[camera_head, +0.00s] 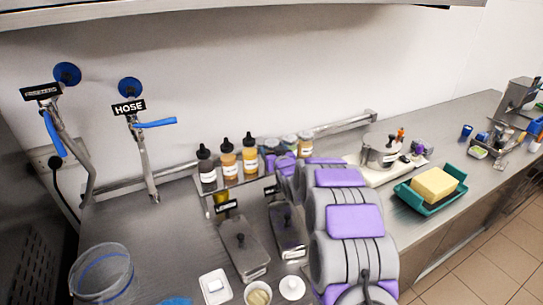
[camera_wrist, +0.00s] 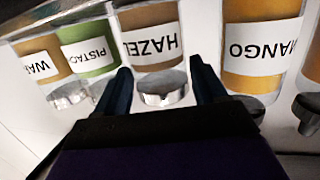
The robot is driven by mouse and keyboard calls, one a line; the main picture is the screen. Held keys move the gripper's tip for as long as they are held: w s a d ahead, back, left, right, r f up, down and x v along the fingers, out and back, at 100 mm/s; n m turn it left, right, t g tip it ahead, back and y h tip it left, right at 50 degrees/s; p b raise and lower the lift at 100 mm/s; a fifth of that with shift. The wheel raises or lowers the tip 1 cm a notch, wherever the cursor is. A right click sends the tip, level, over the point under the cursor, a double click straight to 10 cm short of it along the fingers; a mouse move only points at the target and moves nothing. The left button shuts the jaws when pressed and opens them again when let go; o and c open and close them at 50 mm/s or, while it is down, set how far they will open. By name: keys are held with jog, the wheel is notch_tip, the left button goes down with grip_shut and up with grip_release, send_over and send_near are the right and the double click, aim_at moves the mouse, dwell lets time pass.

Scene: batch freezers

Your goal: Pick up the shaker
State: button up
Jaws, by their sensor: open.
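The wrist view shows a row of clear shakers upside down. The one labelled HAZEL (camera_wrist: 150,45) has brown contents and a silvery lid. In the head view the shakers (camera_head: 305,146) stand at the back by the wall, partly hidden by my arm.
A MANGO bottle (camera_wrist: 258,45) is close to my right finger in the wrist view. Black-capped bottles (camera_head: 228,160) stand left of the shakers. Steel lidded containers (camera_head: 240,245) sit in front. A teal tray (camera_head: 405,193) with a yellow block is to the right.

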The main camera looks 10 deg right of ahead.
aim_at(273, 145)
jog(key=shift+w, duration=0.4)
jog(key=c, duration=0.7)
jog(key=shift+r, duration=0.1)
notch_tip(273, 145, up, 4)
jog(key=shift+f+p, duration=0.25)
jog(key=shift+p, duration=0.4)
jog(key=shift+s+r, duration=0.15)
jog(key=shift+s, duration=0.15)
jog(key=a+f+p+v, duration=0.1)
jog(key=a+p+v, duration=0.1)
jog(key=v, duration=1.3)
jog(key=shift+s+f, duration=0.2)
jog(key=shift+s, duration=0.2)
